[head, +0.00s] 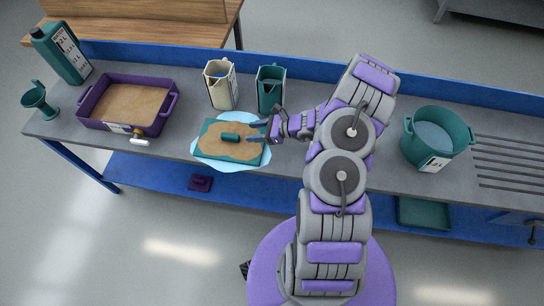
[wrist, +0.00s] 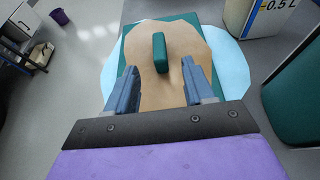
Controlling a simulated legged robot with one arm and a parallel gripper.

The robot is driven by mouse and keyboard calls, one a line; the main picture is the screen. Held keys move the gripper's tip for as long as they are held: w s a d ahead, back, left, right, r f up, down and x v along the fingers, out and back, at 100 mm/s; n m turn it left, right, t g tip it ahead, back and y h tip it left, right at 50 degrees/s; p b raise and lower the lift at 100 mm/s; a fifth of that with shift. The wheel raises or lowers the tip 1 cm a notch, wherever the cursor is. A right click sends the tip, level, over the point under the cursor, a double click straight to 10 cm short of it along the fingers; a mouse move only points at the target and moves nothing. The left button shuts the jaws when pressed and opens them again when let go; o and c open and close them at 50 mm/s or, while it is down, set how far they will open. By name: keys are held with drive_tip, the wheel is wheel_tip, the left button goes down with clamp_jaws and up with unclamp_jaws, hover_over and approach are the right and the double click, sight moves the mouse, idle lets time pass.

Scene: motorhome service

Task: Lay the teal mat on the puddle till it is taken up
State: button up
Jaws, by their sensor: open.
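The teal mat (head: 208,132) lies flat on the workbench, with a tan-brown patch (head: 218,148) over most of its top and a teal handle (head: 231,137) in its middle. The pale blue puddle (head: 246,164) shows around the mat's edges, and its middle is hidden. In the wrist view the handle (wrist: 160,52) stands just ahead of my gripper (wrist: 162,85). My gripper is open and empty, its two fingers spread to either side of the handle's line. In the head view my gripper (head: 257,131) is at the mat's right side.
A cream jug (head: 220,88) and a teal jug (head: 270,90) stand behind the mat. A purple tray (head: 93,106) of brown liquid, a teal bottle (head: 62,52) and a teal funnel (head: 38,97) are left. A teal pot (head: 437,138) is right. Bare bench (head: 185,110) lies between tray and mat.

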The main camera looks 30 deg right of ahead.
drive_tip(key=s+a+r+n+g+y, duration=0.25)
drive_tip(key=a+r+n+g, duration=0.25)
drive_tip(key=a+r+n, duration=0.6)
drive_tip(key=s+a+r+n+g+h, duration=0.2)
drive_tip(key=s+a+r+n+g, duration=0.1)
drive_tip(key=s+r, duration=0.35)
drive_tip(key=s+a+r+n+g+h, duration=0.2)
drive_tip(key=s+a+r+n, duration=0.1)
drive_tip(key=s+r, duration=0.4)
drive_tip(key=s+d+r+n+h, duration=0.2)
drive_tip(key=s+d+n+h, duration=0.2)
drive_tip(key=s, duration=0.6)
drive_tip(key=s+d+r+n+h, duration=0.3)
drive_tip(key=s+d+n+h, duration=0.1)
drive_tip(key=s, duration=0.6)
drive_tip(key=shift+d+r+h, duration=0.15)
drive_tip(key=shift+d+h, duration=0.6)
drive_tip(key=shift+d, duration=0.1)
